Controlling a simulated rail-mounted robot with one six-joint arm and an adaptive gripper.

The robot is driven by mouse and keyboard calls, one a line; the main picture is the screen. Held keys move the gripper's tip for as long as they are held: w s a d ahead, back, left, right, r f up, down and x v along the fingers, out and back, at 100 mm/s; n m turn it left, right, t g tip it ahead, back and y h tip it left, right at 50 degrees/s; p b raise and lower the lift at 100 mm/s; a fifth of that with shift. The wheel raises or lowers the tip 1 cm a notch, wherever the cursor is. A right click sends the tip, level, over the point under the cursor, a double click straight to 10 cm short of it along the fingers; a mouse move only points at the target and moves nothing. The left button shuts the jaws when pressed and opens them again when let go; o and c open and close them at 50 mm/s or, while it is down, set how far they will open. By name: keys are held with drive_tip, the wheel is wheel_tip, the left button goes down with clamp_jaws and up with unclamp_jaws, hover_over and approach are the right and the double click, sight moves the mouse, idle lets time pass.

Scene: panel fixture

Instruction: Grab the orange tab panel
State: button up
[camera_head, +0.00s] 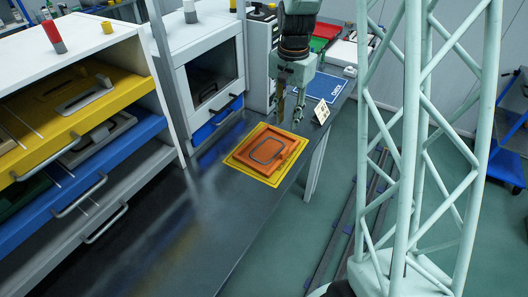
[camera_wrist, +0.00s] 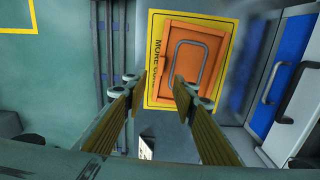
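The orange panel (camera_head: 268,151) lies flat on a yellow-bordered mat (camera_head: 236,162) on the dark metal bench. It has a grey rounded loop handle on top. In the wrist view the orange panel (camera_wrist: 208,42) is beyond the fingers, with the loop near its middle. My gripper (camera_head: 285,118) points down above the bench, just behind and above the panel, apart from it. The wrist view shows my gripper (camera_wrist: 160,88) open, with a gap between its two fingers and nothing held. Part of the panel's near edge is hidden by the right finger.
A drawer cabinet (camera_head: 78,118) with yellow, blue and grey drawers stands at left. A white cabinet (camera_head: 207,62) stands behind the bench. A small marked card (camera_head: 321,112) stands right of my gripper. A pale lattice column (camera_head: 408,150) rises at right. The bench front (camera_head: 205,225) is clear.

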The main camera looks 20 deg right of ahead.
drive_tip(key=shift+w+d+f, duration=0.1)
drive_tip(key=shift+w+f, duration=0.15)
drive_tip(key=shift+f, duration=0.4)
drive_tip(key=shift+w+f, duration=0.25)
drive_tip(key=shift+f, duration=0.4)
drive_tip(key=b, duration=0.1)
hover_over(285, 150)
drive_tip(key=shift+w+f, duration=0.2)
drive_tip(key=shift+f, duration=4.05)
drive_tip(key=shift+f, duration=0.1)
drive_tip(key=shift+s+f+b, duration=0.2)
drive_tip(key=shift+f+b, duration=0.55)
drive_tip(key=shift+f, duration=1.8)
clamp_jaws()
